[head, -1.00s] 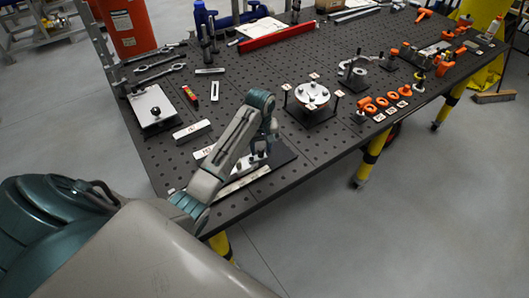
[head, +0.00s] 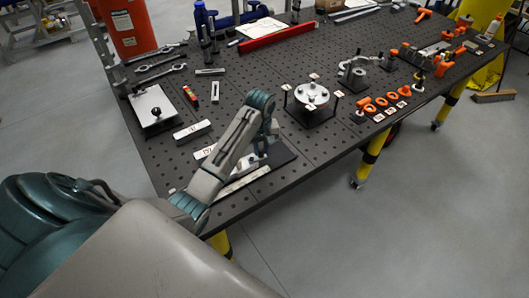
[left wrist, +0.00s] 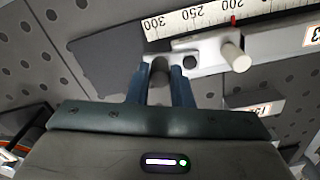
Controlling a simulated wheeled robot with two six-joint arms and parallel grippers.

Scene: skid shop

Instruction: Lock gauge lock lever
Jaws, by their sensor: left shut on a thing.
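The gauge lies on a dark plate at the near edge of the bench; its white scale (left wrist: 200,18) with a red mark shows in the left wrist view, and its end shows in the head view (head: 243,181). A light slider block (left wrist: 208,52) with a pale round post (left wrist: 236,57) sits against the scale. My left gripper (left wrist: 161,70) is shut on a grey lever (left wrist: 159,84) beside the slider block. In the head view my left gripper (head: 259,151) is over the plate and hides much of the gauge. My right gripper is not in view.
A round fixture with a white disc (head: 311,94) stands to the right. A plate with a black knob (head: 153,107) and labelled bars (head: 192,131) lie to the left. Orange parts (head: 404,91) lie farther right. The bench's near edge is close to my arm.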

